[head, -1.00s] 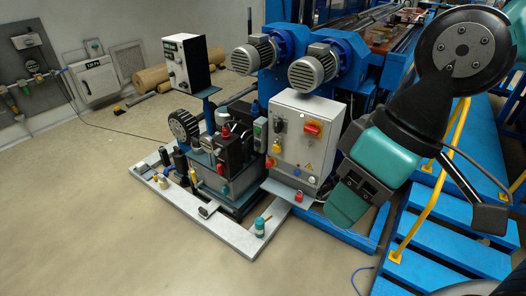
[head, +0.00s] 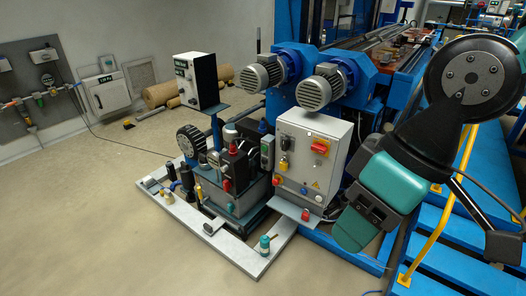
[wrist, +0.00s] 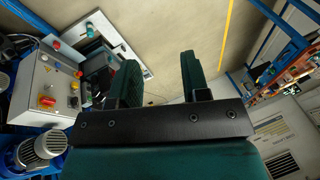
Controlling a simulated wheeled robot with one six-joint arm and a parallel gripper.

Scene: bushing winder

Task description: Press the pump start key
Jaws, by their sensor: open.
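The hydraulic pump unit (head: 235,195) stands on a pale base frame in the head view. A small grey control box (head: 267,152) with buttons is fixed on its right side. I cannot read which key is pump start. My gripper (wrist: 160,75) is open and empty, two teal fingers apart in the wrist view. In the head view it hangs right of the cabinet, touching no key. The cabinet (wrist: 45,88) is at left in the wrist view.
Two motors (head: 316,92) sit behind the cabinet. A black-and-white display box (head: 195,80) rises on a post. Blue steps (head: 455,255) with a yellow rail (head: 440,225) lie at right. A small teal-capped bottle (head: 265,245) stands on the base frame. The floor at left is open.

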